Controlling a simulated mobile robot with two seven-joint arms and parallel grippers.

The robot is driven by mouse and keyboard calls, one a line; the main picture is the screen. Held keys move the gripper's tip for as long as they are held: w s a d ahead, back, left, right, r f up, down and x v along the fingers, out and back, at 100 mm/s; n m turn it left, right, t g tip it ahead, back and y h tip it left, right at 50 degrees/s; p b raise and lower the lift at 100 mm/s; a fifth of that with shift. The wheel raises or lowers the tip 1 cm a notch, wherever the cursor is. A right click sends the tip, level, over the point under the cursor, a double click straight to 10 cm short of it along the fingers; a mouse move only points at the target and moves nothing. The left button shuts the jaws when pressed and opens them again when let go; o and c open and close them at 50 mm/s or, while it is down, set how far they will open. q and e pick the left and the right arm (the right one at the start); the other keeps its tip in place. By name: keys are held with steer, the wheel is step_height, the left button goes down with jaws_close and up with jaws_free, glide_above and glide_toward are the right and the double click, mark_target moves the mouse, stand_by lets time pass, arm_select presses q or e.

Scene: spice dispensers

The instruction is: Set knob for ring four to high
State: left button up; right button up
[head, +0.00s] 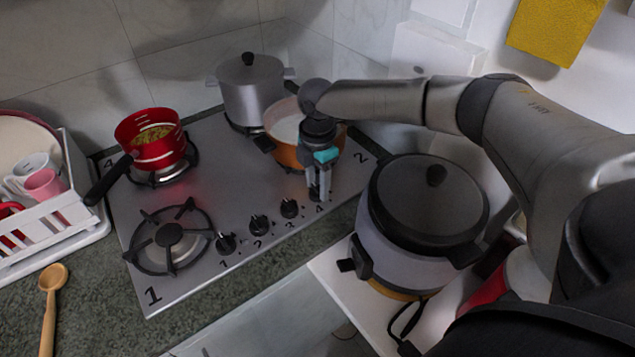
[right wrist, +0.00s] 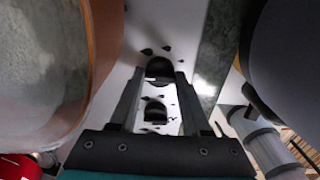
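The hob (head: 215,175) has a row of black knobs along its front edge, marked 1 to 4. The knob for ring four (head: 318,194) is the rightmost, largely hidden by my right gripper (head: 317,188). In the right wrist view, this knob (right wrist: 159,67) sits between the two fingertips of my right gripper (right wrist: 160,72), with a small gap visible on either side. The gripper points down and is open around the knob. The knob's pointer setting cannot be made out. Ring four (head: 152,180), at the back left by the "4", is under a red saucepan. My left gripper is not in view.
An orange pan (head: 288,152) stands close behind my right gripper, with a steel pot (head: 252,95) beyond. A rice cooker (head: 375,245) stands close to the right. Knob three (head: 289,208) is just left of the gripper. The front-left burner (head: 170,236) is bare.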

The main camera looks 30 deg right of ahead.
jaws_close()
steer(key=shift+r+m+p, duration=0.15)
steer(key=shift+m+p, duration=0.25)
steer(key=shift+p, duration=0.35)
steer(key=m+p, duration=0.3)
steer(key=p, duration=0.2)
steer(key=shift+m, duration=0.4)
steer(key=m+p, duration=0.2)
steer(key=m, duration=0.1)
steer(key=shift+p, duration=0.3)
steer(key=shift+m+p, duration=0.65)
steer(key=shift+m, duration=0.35)
